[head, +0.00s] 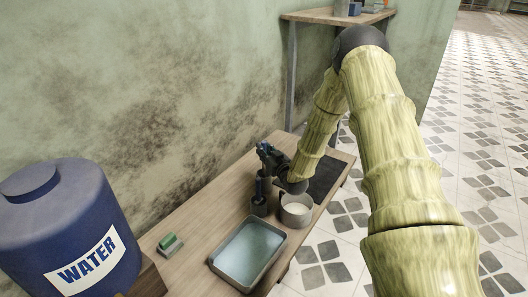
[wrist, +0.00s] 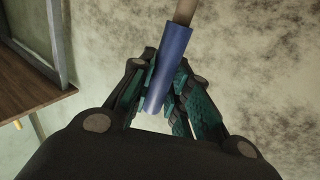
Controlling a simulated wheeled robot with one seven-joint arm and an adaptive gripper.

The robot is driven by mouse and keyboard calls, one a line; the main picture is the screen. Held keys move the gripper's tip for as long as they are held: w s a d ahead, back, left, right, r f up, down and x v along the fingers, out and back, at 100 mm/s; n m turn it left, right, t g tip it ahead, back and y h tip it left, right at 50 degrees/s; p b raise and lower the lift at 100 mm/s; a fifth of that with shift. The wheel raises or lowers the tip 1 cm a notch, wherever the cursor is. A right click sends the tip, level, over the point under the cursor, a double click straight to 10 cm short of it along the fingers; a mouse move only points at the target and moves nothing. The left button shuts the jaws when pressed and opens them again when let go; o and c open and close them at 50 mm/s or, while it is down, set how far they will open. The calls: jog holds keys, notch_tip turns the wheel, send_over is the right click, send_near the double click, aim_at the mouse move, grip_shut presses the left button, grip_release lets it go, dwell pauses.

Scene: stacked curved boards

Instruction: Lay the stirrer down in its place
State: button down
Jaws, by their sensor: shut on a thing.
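My gripper (wrist: 165,98) is shut on the stirrer (wrist: 170,65), a rod with a blue sleeve and a pale wooden shaft. In the wrist view the stirrer runs between the fingers, tilted slightly. The stirrer's place is not clearly marked in view.
A tray of water (head: 282,262), a green sponge (head: 168,241) and a blue water barrel (head: 62,225) are nearer. A dark mat (head: 328,178) lies at the table's far end. A stained wall runs along the left.

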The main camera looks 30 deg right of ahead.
jog(key=shift+f, duration=0.25)
jog(key=c, duration=1.4)
grip_release()
jog(key=shift+o, duration=0.2)
jog(key=shift+f+b, duration=0.1)
jog(key=shift+b, duration=0.45)
jog(key=s+a+p, duration=0.1)
jog(key=s+p, duration=0.5)
jog(key=s, duration=0.4)
jog(key=shift+s+f, duration=0.15)
jog(key=shift+s, duration=0.25)
jog(key=shift+a, duration=0.1)
